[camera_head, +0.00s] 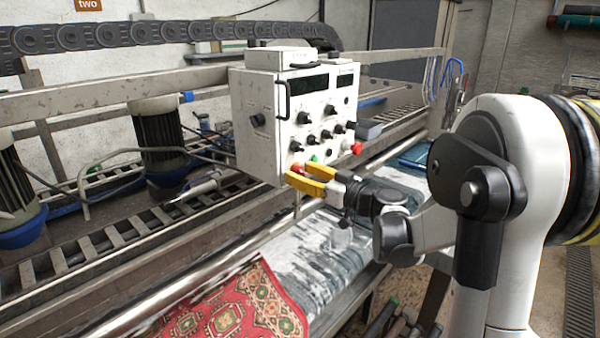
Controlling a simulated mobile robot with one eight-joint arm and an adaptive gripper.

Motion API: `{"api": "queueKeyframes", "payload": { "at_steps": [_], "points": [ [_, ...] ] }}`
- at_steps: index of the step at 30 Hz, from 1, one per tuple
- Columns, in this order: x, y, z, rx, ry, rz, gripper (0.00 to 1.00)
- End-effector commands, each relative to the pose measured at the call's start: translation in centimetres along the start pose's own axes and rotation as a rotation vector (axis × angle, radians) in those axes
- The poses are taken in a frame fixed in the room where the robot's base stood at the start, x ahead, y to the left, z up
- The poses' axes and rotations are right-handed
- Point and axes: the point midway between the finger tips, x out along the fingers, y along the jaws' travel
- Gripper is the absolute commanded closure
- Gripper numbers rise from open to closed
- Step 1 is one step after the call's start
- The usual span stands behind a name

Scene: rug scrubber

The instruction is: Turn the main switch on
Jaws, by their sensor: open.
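The white control box (262,125) stands above the machine's front rail, with black knobs and dark displays on its front face. A red button (297,168) and a green button (314,159) sit low on that face, and a red knob (357,148) sticks out at its right lower corner. I cannot tell which control is the main switch. My gripper (298,176), with yellow fingers, is open and empty at the lower edge of the front face, close to the red button. Its fingers partly cover the panel's bottom edge; contact cannot be told.
A red patterned rug (250,305) and a wet grey-white rug area (318,262) lie below my gripper. A long metal rail (190,281) runs under the box. Motors (158,130) stand at the left, and a cable chain (150,33) runs along the top.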

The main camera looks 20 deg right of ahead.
Motion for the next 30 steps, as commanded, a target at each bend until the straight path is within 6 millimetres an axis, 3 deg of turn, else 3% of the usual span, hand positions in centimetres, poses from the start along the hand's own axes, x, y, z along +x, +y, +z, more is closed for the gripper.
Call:
{"api": "queueKeyframes", "payload": {
  "at_steps": [9,14,30],
  "points": [
    [0.28,0.01,0.0,0.0,0.0,0.0,0.51],
    [0.26,0.0,0.0,0.0,0.0,0.0,1.0],
    [0.26,-0.02,0.11,0.082,-0.001,0.0,1.0]
  ]
}}
